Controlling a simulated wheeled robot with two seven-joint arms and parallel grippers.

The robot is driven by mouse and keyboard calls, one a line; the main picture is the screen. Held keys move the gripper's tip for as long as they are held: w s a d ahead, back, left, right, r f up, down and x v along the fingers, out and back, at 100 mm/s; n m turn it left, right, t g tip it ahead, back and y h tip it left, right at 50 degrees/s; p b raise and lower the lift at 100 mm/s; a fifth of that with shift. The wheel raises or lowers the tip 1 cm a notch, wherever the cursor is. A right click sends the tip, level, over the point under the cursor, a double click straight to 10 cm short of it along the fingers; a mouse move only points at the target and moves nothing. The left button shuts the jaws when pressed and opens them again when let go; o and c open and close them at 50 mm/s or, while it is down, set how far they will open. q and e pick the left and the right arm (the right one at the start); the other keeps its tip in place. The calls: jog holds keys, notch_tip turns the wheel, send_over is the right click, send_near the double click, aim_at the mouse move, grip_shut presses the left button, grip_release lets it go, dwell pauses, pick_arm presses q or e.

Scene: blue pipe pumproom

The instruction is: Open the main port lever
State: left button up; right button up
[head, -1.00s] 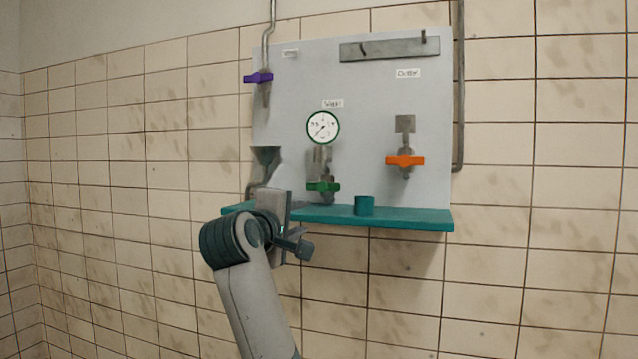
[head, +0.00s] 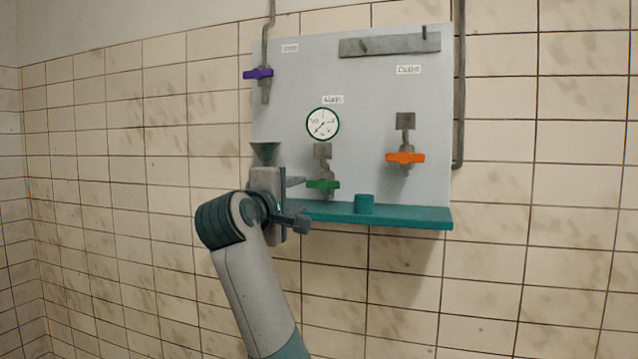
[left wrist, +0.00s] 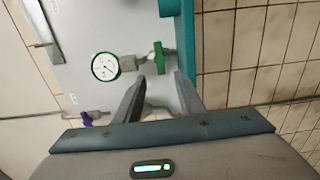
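The green lever (head: 323,184) sits on a valve below the gauge (head: 322,123) and the "Main" label (head: 332,99). It lies roughly level across its pipe. My left gripper (head: 298,202) is just left of the lever in the head view, fingers apart and empty. In the left wrist view the green lever (left wrist: 159,58) lies ahead of the fingertips, roughly in line with the gap between the fingers of my left gripper (left wrist: 158,82). No contact shows. My right gripper is not in view.
A teal shelf (head: 420,217) runs below the lever, carrying a teal cup (head: 364,203). A funnel (head: 264,152) stands behind my left gripper. An orange lever (head: 405,158) is to the right, a purple lever (head: 258,73) at upper left. The panel between green and orange levers is clear.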

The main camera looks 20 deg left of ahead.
aim_at(322, 185)
pick_arm(q)
jog(key=w+p, duration=0.2)
jog(key=w, duration=0.2)
jog(key=w+p, duration=0.2)
jog(key=w, duration=0.2)
jog(key=w+p, duration=0.2)
jog(key=w, duration=0.2)
jog(key=shift+w+d+r, duration=0.15)
jog(key=shift+w+d, duration=0.1)
jog(key=shift+w, duration=0.15)
jog(key=shift+w+p, duration=0.4)
jog(key=shift+w, duration=0.4)
jog(key=shift+c, duration=0.6)
grip_shut()
